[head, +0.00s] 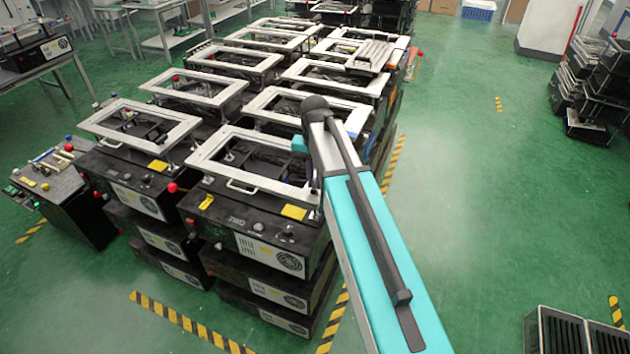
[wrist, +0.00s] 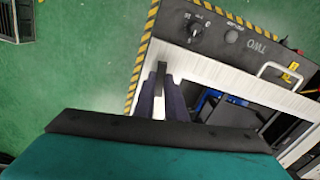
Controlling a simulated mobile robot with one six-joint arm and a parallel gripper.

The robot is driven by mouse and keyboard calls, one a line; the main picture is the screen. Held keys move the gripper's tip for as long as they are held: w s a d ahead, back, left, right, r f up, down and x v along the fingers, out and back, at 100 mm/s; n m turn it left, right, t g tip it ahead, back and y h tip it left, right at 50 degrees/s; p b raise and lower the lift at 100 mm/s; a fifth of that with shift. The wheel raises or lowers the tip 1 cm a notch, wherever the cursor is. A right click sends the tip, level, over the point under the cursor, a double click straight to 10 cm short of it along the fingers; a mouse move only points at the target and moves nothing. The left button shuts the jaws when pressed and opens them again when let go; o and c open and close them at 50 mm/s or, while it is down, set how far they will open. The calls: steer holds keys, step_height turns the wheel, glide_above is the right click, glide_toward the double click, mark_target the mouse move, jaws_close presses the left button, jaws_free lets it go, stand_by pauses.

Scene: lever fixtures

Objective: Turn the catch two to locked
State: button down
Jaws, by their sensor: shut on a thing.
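The unit marked TWO (head: 237,222) is a black box with a white top frame, at the front of the stacks in the head view. Its TWO label (wrist: 262,46) shows upside down in the wrist view. My gripper (wrist: 159,92) is at the edge of the white frame, its dark fingers shut on a slim catch handle (wrist: 161,70). Only the handle's pale and dark end shows between and beyond the fingers; the rest is hidden. In the head view my teal arm covers the gripper and the catch, so the catch's angle against its locked mark cannot be told.
A black knob (wrist: 194,27) and a round button (wrist: 231,36) sit on the box front near my gripper. A white pull handle (wrist: 281,73) is further right. A neighbouring unit (head: 140,180) stands at left.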

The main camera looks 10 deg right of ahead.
mark_target(315, 184)
steer(key=shift+m, duration=1)
steer(key=c, duration=1.8)
jaws_free()
steer(key=shift+r, duration=0.1)
step_height(315, 184, up, 14)
steer(key=p, duration=0.6)
